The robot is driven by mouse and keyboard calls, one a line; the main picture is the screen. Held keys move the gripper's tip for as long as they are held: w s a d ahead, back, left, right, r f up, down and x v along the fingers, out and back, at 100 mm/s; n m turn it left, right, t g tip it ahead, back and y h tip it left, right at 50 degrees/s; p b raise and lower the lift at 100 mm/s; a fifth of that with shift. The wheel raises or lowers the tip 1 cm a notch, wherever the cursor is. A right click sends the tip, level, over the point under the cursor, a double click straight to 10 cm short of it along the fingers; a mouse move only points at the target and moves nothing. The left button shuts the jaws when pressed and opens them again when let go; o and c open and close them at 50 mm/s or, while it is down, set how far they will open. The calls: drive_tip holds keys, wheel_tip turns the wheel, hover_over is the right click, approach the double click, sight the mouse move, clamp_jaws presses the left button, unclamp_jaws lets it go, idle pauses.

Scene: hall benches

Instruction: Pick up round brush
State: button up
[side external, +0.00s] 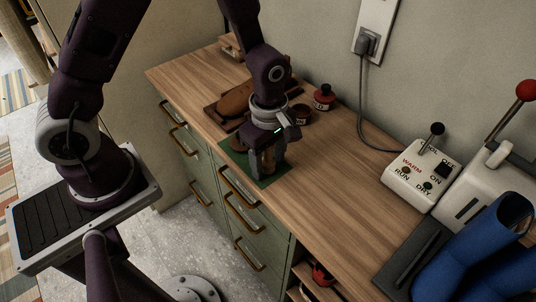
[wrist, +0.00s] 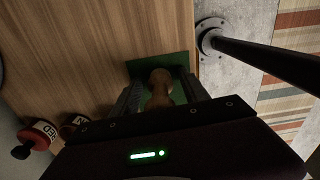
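The round brush (wrist: 160,88), with a rounded brown wooden handle, stands on a green mat (wrist: 140,68) in the wrist view. My gripper (wrist: 162,96) is open, pointing down, with one finger on each side of the handle. Green shows between the handle and the right finger, so that side looks apart. In the side view, my gripper (side external: 268,160) is low over the green mat (side external: 268,179), and the brush (side external: 268,163) is mostly hidden between the fingers. Its lower end is hidden in the wrist view.
Brown shoes (side external: 237,100) lie on a board behind the gripper. A red-lidded jar (side external: 323,97) and a small dark jar (side external: 300,114) stand close beside it. A white switch box (side external: 422,172) and blue boots (side external: 480,255) are at right. The wooden top (side external: 335,180) between is clear.

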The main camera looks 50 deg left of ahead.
clamp_jaws()
drive_tip(key=shift+r, duration=0.1)
wheel_tip(320, 180, up, 10)
drive_tip(key=shift+f, duration=0.1)
idle(0.4)
